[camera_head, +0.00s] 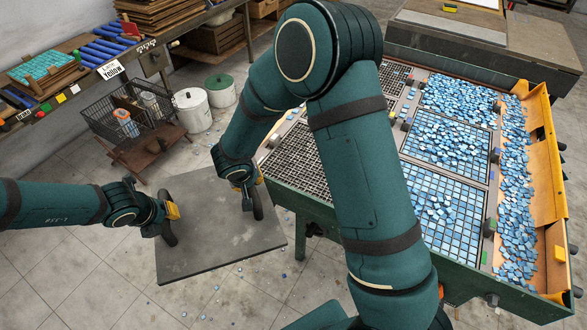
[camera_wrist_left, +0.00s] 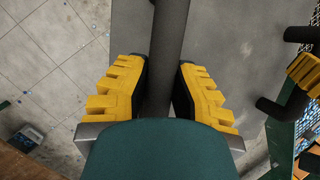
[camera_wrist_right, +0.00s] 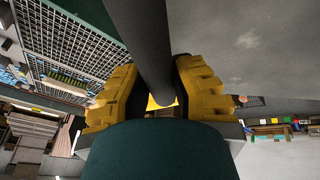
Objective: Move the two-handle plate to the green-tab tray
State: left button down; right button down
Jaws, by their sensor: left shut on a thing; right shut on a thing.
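The two-handle plate (camera_head: 222,245) is a flat grey square sheet with a black bar handle on each side, held above the tiled floor. My left gripper (camera_head: 170,212) is shut on its left handle (camera_head: 168,234); that handle runs between the yellow fingers in the left wrist view (camera_wrist_left: 171,40). My right gripper (camera_head: 246,186) is shut on its right handle (camera_head: 257,205); the right wrist view shows the bar (camera_wrist_right: 140,35) between the fingers. Trays sit in the green table at right, including an empty grid tray (camera_head: 292,160). I cannot tell which one bears the green tab.
The green table (camera_head: 345,228) stands right of the plate, its nearer parts hidden by my right arm. Blue tiles fill trays (camera_head: 450,140) and an orange chute (camera_head: 555,185). A wire basket (camera_head: 120,125) and buckets (camera_head: 193,110) stand behind. Floor in front is mostly clear.

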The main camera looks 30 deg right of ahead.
aim_at(433, 207)
jog(key=k+l+z, duration=0.1)
jog(key=z, duration=0.25)
jog(key=l+z, duration=0.35)
jog(key=i+l+z, duration=0.15)
jog(key=l+z, duration=0.15)
jog(key=z, duration=0.2)
jog(key=i+l+z, duration=0.15)
jog(key=l+z, duration=0.15)
jog(key=z, duration=0.15)
